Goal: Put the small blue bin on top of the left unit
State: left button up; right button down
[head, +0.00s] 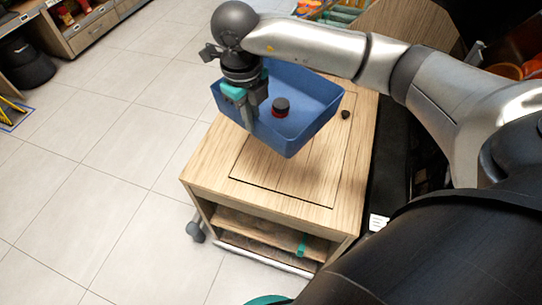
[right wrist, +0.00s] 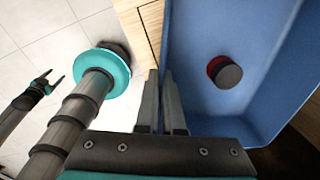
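The small blue bin (head: 312,92) is over the wooden top of a cart-like unit (head: 218,180) in the head view. I cannot tell whether its base touches that top. A black and red round object (head: 281,107) lies inside it. My right gripper (head: 246,118) is shut on the bin's near left wall; in the right wrist view the fingers (right wrist: 160,100) straddle the wall of the bin (right wrist: 268,115). My left gripper (right wrist: 50,82) shows at the left of the right wrist view, its fingers apart and empty. I cannot tell which unit is the left one.
A drawer unit (head: 88,30) with items on it stands at the upper left. A black bin-like object (head: 27,66) is beside it. A small black knob (head: 346,114) is on the wooden top. Tiled floor (head: 100,180) is clear to the left.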

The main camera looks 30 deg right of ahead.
jog(key=shift+f+b, duration=1.7)
jog(key=shift+f, duration=8.2)
jog(key=c, duration=1.5)
grip_release()
jog(key=shift+f, duration=0.15)
jog(key=o, duration=0.5)
jog(key=shift+c, duration=0.2)
